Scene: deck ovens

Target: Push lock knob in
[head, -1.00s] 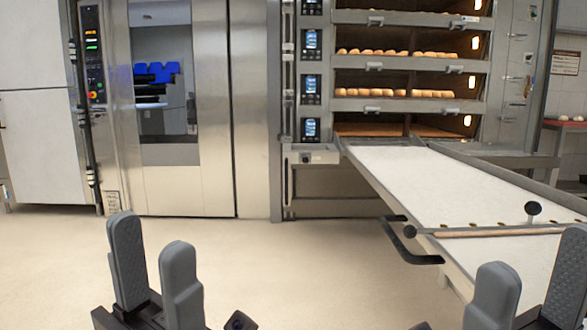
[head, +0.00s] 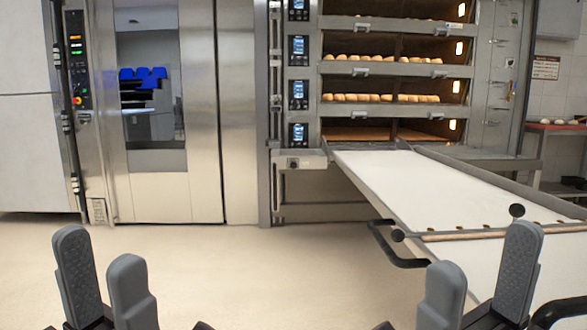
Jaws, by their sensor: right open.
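A round black knob (head: 517,210) stands on a short stem at the front rail of the white loader belt. A second dark knob (head: 398,235) sits at the rail's left end, beside the black bent handle (head: 395,250). I cannot tell which is the lock knob, or whether either is in or out. My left gripper (head: 98,247) is open and empty at the bottom left, over the floor in the picture. My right gripper (head: 486,248) is open and empty at the bottom right.
The white loader belt (head: 420,190) slopes from the deck oven's lowest opening toward the lower right. Bread lies on the upper decks (head: 385,98). A steel oven door with a window (head: 150,95) is on the left. The floor (head: 250,270) between is clear.

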